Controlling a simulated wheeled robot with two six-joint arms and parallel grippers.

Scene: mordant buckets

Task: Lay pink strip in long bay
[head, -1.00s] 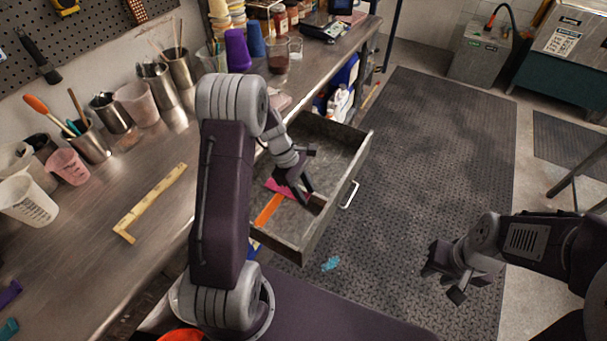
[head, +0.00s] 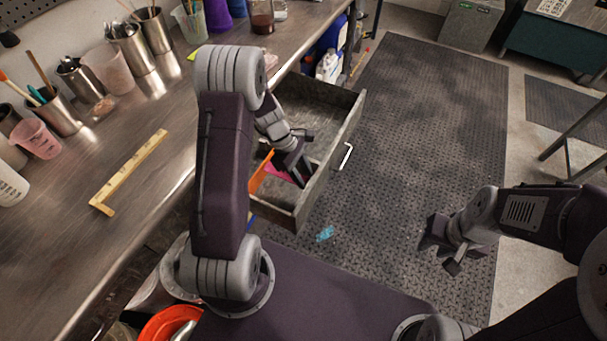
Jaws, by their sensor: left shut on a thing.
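The pink strip (head: 280,174) is in the open metal drawer (head: 330,170), low down at my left gripper's fingers; the gripper and arm hide part of it. My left gripper (head: 301,173) reaches down into the drawer and is shut on the pink strip. I cannot tell whether the strip touches the drawer floor. An orange strip (head: 261,171) is just left of the pink one, also in the drawer. The bay walls are mostly hidden by my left arm. My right gripper (head: 441,254) is empty, fingers apart, over the floor mat.
The steel bench (head: 150,205) on the left holds a yellow L-shaped ruler (head: 130,172) and several cups and tool pots. The drawer's handle (head: 345,157) faces the dark mat (head: 420,120). A blue scrap (head: 325,234) lies on the mat. An orange bucket (head: 165,325) is at the bottom.

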